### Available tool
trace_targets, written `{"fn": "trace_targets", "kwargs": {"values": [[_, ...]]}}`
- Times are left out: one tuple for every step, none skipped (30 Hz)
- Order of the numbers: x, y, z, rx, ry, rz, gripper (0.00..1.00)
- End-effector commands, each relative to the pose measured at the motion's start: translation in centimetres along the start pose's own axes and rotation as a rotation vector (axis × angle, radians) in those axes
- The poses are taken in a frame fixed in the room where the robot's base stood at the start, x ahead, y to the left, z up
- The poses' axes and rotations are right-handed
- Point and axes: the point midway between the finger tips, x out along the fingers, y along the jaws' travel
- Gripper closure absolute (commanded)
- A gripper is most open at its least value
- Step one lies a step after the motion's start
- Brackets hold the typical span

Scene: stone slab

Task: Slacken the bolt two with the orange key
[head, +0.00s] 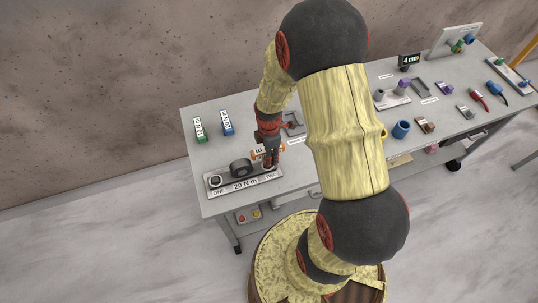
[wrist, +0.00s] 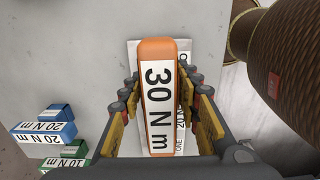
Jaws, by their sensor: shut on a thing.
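My gripper (head: 271,158) is over the TWO end of the white bolt plate (head: 245,186). It is shut on the orange key (wrist: 172,44), whose label reads 30 N m. In the wrist view the key lies between the fingers and covers most of the plate. In the head view only a little of the orange key (head: 258,155) shows beside the fingers. The plate is marked ONE, 20 N m and TWO. Bolt one (head: 214,181) shows at the left end. Bolt two is hidden under my gripper, so I cannot tell whether the key sits on it.
A dark round part (head: 240,168) stands on the plate's middle. A green key (head: 200,133) and a blue key (head: 227,127) are at the bench's back left. Several other tools and a blue cup (head: 401,129) are on the right. The bench's front edge is close to the plate.

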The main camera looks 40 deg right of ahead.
Motion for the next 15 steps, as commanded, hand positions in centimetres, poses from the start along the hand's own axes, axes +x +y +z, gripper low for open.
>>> {"fn": "trace_targets", "kwargs": {"values": [[0.0,0.0,0.0,0.0,0.0,0.001,1.0],[0.0,0.0,0.0,0.0,0.0,0.001,1.0],[0.0,0.0,0.0,0.0,0.0,0.001,1.0],[0.0,0.0,0.0,0.0,0.0,0.001,1.0],[0.0,0.0,0.0,0.0,0.0,0.001,1.0],[-0.1,0.0,0.0,0.0,0.0,0.001,1.0],[-0.1,0.0,0.0,0.0,0.0,0.001,1.0],[-0.2,0.0,0.0,0.0,0.0,0.001,1.0],[-0.4,0.1,0.0,0.0,0.0,0.001,1.0],[-0.6,0.1,0.0,0.0,0.0,0.001,1.0],[-0.8,0.1,0.0,0.0,0.0,0.002,1.0],[-1.1,0.1,0.0,0.0,0.0,0.002,1.0],[-1.4,0.1,0.0,0.0,0.0,0.002,1.0],[-1.6,0.1,0.0,0.0,0.0,0.002,1.0],[-1.9,0.1,0.0,0.0,0.0,0.002,1.0]]}}
